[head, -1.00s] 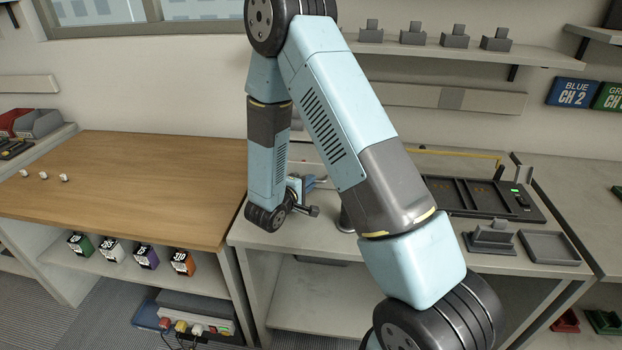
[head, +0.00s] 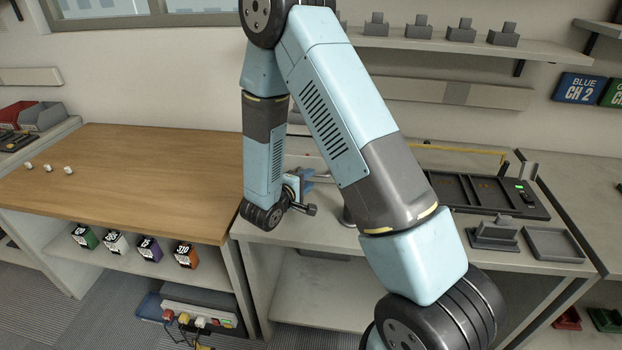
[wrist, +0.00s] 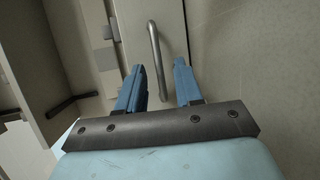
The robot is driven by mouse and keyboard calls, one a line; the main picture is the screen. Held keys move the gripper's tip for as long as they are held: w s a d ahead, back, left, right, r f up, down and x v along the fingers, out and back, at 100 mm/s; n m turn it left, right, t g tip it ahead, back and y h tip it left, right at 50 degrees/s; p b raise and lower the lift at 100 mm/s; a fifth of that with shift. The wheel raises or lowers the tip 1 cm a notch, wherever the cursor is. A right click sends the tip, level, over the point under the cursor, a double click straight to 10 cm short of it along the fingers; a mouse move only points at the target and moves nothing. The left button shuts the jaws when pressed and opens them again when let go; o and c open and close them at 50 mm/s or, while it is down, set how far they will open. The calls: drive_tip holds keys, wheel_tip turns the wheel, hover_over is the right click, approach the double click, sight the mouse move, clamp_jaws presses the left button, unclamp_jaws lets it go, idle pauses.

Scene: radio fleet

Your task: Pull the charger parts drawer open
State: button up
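In the wrist view, a metal bar handle (wrist: 154,50) stands out from a pale flat front (wrist: 176,22), which I take for the drawer. My gripper (wrist: 159,68) has its two blue fingers apart, one on each side of the handle's lower end as seen here. The handle shows in the gap, and I cannot tell whether either finger touches it. In the head view, my gripper (head: 308,180) is partly visible low over the grey bench, behind my arm. The drawer front is not clearly visible there, being largely hidden by my arm.
The grey bench (head: 290,232) also bears a black charging tray (head: 468,192), a grey stand (head: 494,236) and a shallow grey tray (head: 555,244) at right. A wooden bench (head: 140,175) at left is mostly clear. A wall shelf (head: 450,48) holds several grey blocks.

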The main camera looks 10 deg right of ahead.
drive_tip(key=v, duration=1.1)
drive_tip(key=shift+s, duration=0.1)
drive_tip(key=s+d+r+m+g, duration=0.4)
drive_tip(key=d+r+g, duration=0.1)
drive_tip(key=d+r, duration=0.25)
drive_tip(key=s+d+r+m+g, duration=0.3)
drive_tip(key=s+d+r+g, duration=0.2)
drive_tip(key=d+r, duration=0.25)
drive_tip(key=s+r+m+t+y, duration=0.2)
drive_tip(key=s+r+t+y, duration=0.2)
drive_tip(key=s+r+y, duration=0.7)
wheel_tip(320, 180, up, 3)
drive_tip(key=shift+s+r+m+t, duration=0.2)
drive_tip(key=shift+s+m+t, duration=0.15)
drive_tip(key=shift+s, duration=0.2)
